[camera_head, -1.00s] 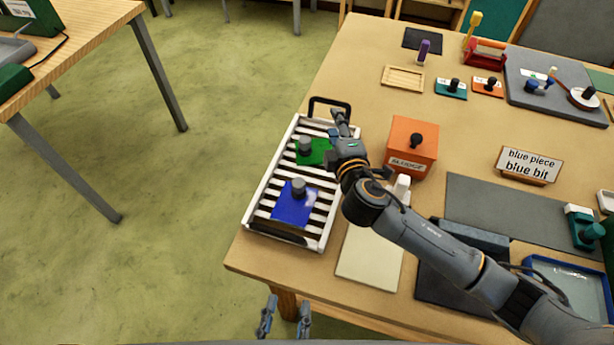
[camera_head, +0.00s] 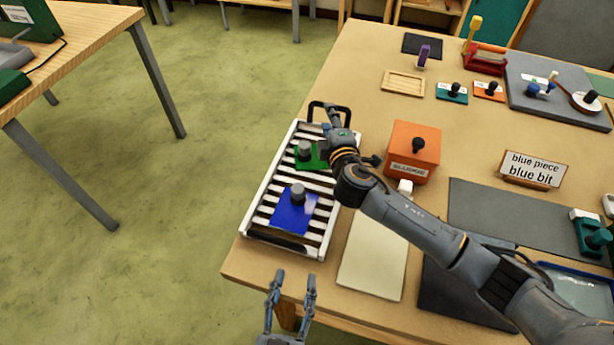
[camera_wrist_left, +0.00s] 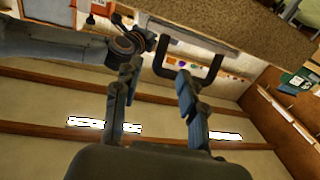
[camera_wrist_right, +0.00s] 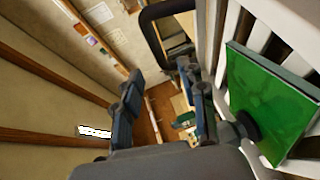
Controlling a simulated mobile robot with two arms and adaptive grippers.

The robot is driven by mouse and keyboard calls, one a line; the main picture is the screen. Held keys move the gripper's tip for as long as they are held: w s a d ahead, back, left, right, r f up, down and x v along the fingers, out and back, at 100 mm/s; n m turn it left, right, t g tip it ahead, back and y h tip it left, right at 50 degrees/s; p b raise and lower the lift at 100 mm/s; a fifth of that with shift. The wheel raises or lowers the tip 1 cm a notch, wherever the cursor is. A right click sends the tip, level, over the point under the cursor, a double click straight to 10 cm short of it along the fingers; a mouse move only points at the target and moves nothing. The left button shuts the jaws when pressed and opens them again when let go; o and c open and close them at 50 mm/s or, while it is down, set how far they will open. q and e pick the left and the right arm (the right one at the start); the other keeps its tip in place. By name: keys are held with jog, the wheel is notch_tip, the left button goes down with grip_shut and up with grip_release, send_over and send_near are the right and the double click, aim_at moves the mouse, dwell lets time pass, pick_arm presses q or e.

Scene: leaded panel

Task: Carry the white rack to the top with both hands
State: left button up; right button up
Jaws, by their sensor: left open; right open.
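The white rack (camera_head: 257,202) with slats lies at the table's left edge. It carries a green piece (camera_head: 309,158) and a blue piece (camera_head: 291,213), each with a grey knob. Its far black handle (camera_head: 342,107) also shows in the right wrist view (camera_wrist_right: 147,30). My right gripper (camera_head: 331,114) is open close to that handle; contact cannot be told. My left gripper (camera_head: 292,277) is open and empty just off the near table edge, in front of the rack's near end. A black handle (camera_wrist_left: 160,69) shows at its fingertips in the left wrist view, not visibly gripped.
An orange box (camera_head: 413,152) and a cream sheet (camera_head: 372,255) are right of the rack. A sign (camera_head: 533,169), a dark grey mat (camera_head: 510,212) and several tools are farther right. Open floor (camera_head: 130,260) lies left, before another table (camera_head: 92,35).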

aim_at(302, 246)
pick_arm(q)
jog(key=w, duration=0.2)
jog(key=w+d, duration=0.1)
jog(key=w, duration=0.4)
jog(key=shift+w+d, duration=0.15)
jog(key=shift+w, duration=0.05)
pick_arm(e)
jog(key=x, duration=0.7)
jog(key=shift+w+a+f, duration=0.1)
jog(key=shift+w, duration=0.15)
pick_arm(q)
grip_shut()
pick_arm(e)
grip_shut()
pick_arm(q)
jog(key=shift+w+r, duration=0.1)
jog(key=shift+r, duration=0.15)
pick_arm(e)
jog(key=shift+w+r, duration=0.15)
jog(key=shift+r, duration=0.15)
